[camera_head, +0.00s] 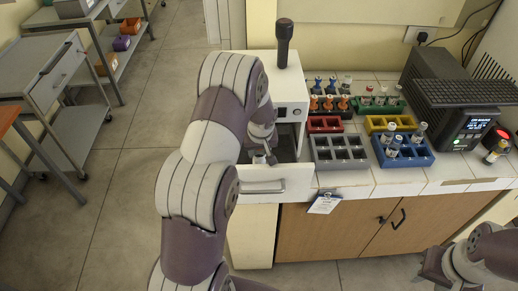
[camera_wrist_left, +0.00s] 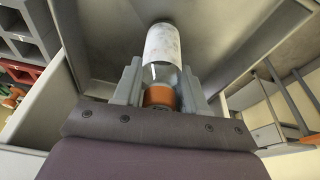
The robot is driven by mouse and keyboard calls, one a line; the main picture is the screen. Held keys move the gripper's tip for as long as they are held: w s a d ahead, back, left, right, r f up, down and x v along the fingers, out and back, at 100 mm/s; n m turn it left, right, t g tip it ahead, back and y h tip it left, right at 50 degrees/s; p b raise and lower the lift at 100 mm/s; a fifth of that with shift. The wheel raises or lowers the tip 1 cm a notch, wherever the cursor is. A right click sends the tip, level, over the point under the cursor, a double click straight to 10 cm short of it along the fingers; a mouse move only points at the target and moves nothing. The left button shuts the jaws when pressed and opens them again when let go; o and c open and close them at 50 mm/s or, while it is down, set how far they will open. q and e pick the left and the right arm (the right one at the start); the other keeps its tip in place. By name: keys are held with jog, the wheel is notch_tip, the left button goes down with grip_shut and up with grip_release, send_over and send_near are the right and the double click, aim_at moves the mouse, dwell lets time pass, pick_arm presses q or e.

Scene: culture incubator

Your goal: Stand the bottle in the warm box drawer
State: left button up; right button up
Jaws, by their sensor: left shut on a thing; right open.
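My left gripper (camera_head: 264,154) is shut on the bottle (camera_wrist_left: 162,48), over the open drawer (camera_head: 298,188) of the white warm box (camera_head: 291,95). In the left wrist view the bottle has a white label, a clear part and an orange band between the fingers (camera_wrist_left: 158,92). Its far end points down into the grey-walled drawer (camera_wrist_left: 215,35); I cannot tell whether it touches the floor. In the head view the arm hides most of the drawer and the bottle is hard to make out. My right gripper (camera_head: 436,268) is open and empty, low at the right.
A grey rack (camera_head: 340,151) stands right of the drawer, with red (camera_head: 325,124), yellow (camera_head: 388,123) and blue (camera_head: 405,152) racks beyond. A dark device (camera_head: 460,100) stands at the right. A black-handled object (camera_head: 284,45) stands on the warm box. Wheeled carts (camera_head: 50,75) are at the left.

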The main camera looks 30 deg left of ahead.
pick_arm(q)
jog(key=shift+f, duration=0.2)
jog(key=o, duration=1.2)
jog(key=shift+r, duration=0.45)
jog(key=d+b+v, duration=0.1)
jog(key=b+v, duration=0.1)
jog(key=v, duration=0.9)
jog(key=s+d+m, duration=0.1)
jog(key=s, duration=0.1)
jog(key=s+d+m, duration=0.1)
jog(key=s+d, duration=0.1)
jog(key=s+d+m+h, duration=0.1)
jog(key=s+d, duration=0.1)
jog(key=s, duration=0.1)
jog(key=shift+d+g, duration=0.25)
jog(key=shift+g, duration=0.05)
jog(key=s+d+m, duration=0.1)
jog(key=s, duration=0.2)
jog(key=s+d+f+m, duration=0.1)
jog(key=s+d+m, duration=0.1)
jog(key=s, duration=0.2)
jog(key=s+d+m, duration=0.1)
jog(key=s+d, duration=0.1)
jog(key=s, duration=0.2)
jog(key=shift+s+d+f+m+g+h, duration=0.2)
jog(key=shift+d+m+g+h, duration=0.1)
jog(key=shift+m+h, duration=0.1)
